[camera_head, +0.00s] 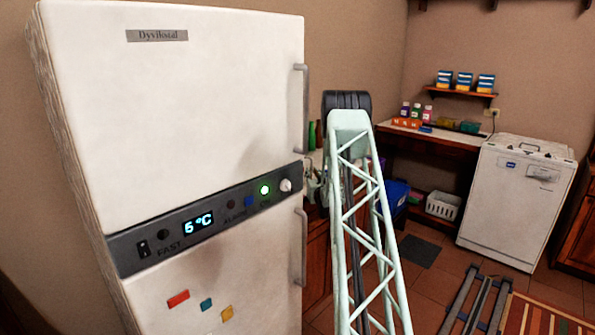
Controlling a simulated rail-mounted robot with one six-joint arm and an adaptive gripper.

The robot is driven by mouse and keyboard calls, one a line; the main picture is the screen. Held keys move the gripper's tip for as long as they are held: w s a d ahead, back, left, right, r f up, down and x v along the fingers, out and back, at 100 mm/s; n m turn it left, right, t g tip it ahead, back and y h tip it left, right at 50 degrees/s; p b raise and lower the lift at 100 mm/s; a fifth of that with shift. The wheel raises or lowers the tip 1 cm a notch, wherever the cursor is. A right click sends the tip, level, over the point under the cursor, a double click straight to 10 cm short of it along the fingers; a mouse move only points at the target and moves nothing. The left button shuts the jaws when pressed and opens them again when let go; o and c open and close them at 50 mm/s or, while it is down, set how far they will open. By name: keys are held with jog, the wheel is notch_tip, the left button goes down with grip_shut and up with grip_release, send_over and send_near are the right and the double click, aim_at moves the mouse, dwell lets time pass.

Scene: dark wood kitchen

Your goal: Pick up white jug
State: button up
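No white jug can be made out in this view. My pale green lattice arm link rises through the middle of the picture, with a dark joint at its top. A small pale green part shows between this link and the fridge, too small and covered to tell what it is. My gripper cannot be made out; the link and the fridge hide much of the area behind them.
A large white fridge (215,95) fills the left. Behind my arm are green bottles (312,136) and a wooden cabinet (317,245). A counter (440,138) with small bottles, a white dishwasher (515,205) and a white basket (443,205) stand further right. Floor shows at right.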

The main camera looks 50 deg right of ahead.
aim_at(312, 163)
jog(key=shift+x, duration=1.1)
jog(key=shift+c, duration=0.7)
grip_shut()
jog(key=shift+r, duration=0.35)
jog(key=shift+r+p, duration=0.45)
jog(key=shift+r, duration=1.1)
jog(key=s+a+p, duration=0.1)
jog(key=s+a, duration=0.1)
jog(key=s, duration=0.5)
jog(key=s+a+r+p, duration=0.1)
jog(key=s+a, duration=0.2)
jog(key=s, duration=0.4)
jog(key=shift+s, duration=0.35)
jog(key=shift+s+a+r, duration=0.1)
jog(key=shift+s+a, duration=0.05)
jog(key=shift+a, duration=0.05)
